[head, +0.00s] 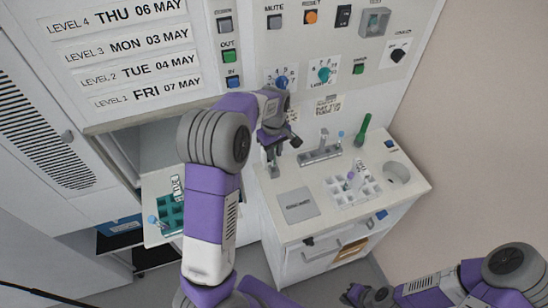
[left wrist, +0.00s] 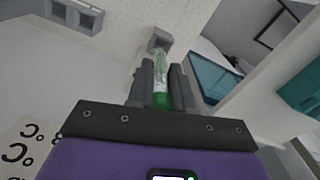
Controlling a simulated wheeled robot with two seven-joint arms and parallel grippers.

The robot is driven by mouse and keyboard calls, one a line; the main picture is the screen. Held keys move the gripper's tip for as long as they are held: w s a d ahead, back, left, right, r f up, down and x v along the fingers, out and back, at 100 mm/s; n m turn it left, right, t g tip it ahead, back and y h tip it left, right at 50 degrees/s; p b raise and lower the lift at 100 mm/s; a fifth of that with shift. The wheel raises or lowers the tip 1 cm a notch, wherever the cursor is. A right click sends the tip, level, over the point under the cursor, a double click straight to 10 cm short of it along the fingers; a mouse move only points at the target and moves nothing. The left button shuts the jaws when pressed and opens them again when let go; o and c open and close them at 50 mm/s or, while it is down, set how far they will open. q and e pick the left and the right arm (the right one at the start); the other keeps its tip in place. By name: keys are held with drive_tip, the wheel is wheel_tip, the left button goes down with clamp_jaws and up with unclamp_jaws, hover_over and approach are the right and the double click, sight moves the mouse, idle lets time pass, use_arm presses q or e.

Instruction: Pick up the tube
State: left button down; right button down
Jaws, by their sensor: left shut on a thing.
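My left gripper (head: 272,168) is over the left part of the white counter (head: 262,200) in the head view. In the left wrist view my left gripper (left wrist: 161,88) is shut on a clear tube (left wrist: 161,62) with a green end near the jaws. The tube lies between the two grey fingers and points away from the palm. In the head view the held tube is too small to make out clearly. My right gripper (head: 364,296) is low at the bottom edge of the head view, away from the counter; its jaws are unclear.
A white rack (head: 340,188) with a purple-capped tube stands on the counter, with a grey holder (head: 320,154), a green object (head: 363,128) and a round cup (head: 396,172) around it. A grey square plate (head: 298,205) lies in front. A teal rack (head: 170,212) sits in the open drawer at left.

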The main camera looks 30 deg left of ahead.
use_arm(q)
wheel_tip(320, 180, up, 23)
drive_tip(key=p, duration=0.4)
drive_tip(key=shift+f, duration=0.2)
